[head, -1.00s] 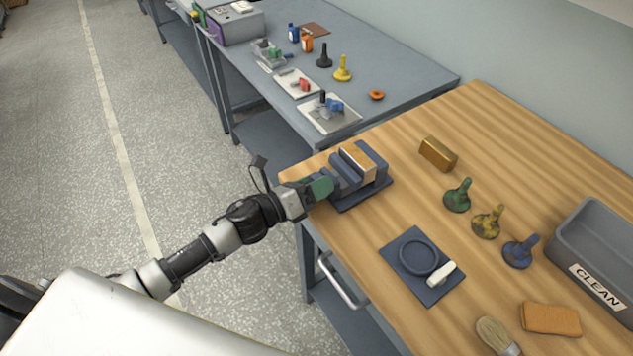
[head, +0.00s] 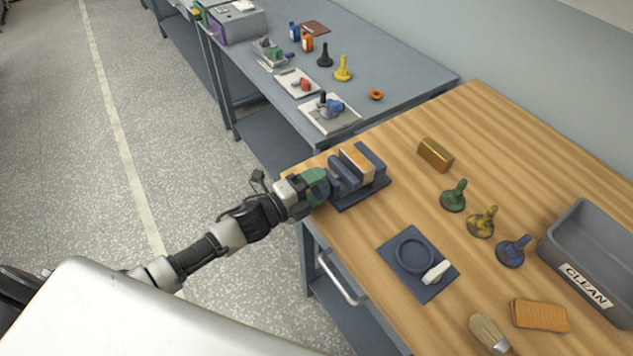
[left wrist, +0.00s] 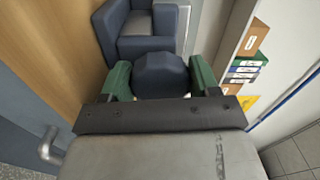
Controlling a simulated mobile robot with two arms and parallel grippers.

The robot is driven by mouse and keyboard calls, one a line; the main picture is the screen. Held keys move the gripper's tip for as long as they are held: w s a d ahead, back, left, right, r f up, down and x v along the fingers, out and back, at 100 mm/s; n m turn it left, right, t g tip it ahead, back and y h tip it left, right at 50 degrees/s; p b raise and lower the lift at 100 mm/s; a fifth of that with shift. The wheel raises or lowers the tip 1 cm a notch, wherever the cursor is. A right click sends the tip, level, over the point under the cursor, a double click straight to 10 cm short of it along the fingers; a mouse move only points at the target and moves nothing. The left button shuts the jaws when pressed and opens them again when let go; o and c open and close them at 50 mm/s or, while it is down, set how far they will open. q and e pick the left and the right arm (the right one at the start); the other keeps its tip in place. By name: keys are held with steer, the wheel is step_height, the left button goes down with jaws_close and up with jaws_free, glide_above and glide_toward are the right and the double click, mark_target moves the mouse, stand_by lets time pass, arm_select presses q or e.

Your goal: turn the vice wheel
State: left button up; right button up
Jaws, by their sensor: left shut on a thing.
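The dark blue vice (head: 372,162) stands at the left corner of the wooden bench, with a wooden block (head: 356,165) between its jaws. In the left wrist view the vice (left wrist: 112,28) is straight ahead. Its round dark blue wheel (left wrist: 160,74) sits between the green fingers of my left gripper (left wrist: 161,82), one finger on each side. In the head view my left gripper (head: 324,186) reaches in from the left, shut on the wheel and largely hiding it. My right gripper is not in view.
On the bench are a brass-coloured block (head: 435,154), green (head: 454,197), yellow (head: 482,222) and blue (head: 513,251) knobbed pieces, a blue mat (head: 402,279), a brush (head: 489,334), an orange-brown block (head: 540,315) and a grey CLEAN bin (head: 557,257). A grey table (head: 410,80) adjoins behind.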

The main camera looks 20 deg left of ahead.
arm_select(q)
steer(key=n+p, duration=0.1)
steer(key=n, duration=0.3)
steer(key=shift+f+n+p, duration=0.15)
steer(key=shift+n+p, duration=0.4)
steer(key=shift+n, duration=1.35)
steer(key=o, duration=0.9)
steer(key=shift+s, duration=0.1)
steer(key=shift+b+v, duration=1.15)
steer(key=shift+v, duration=4.2)
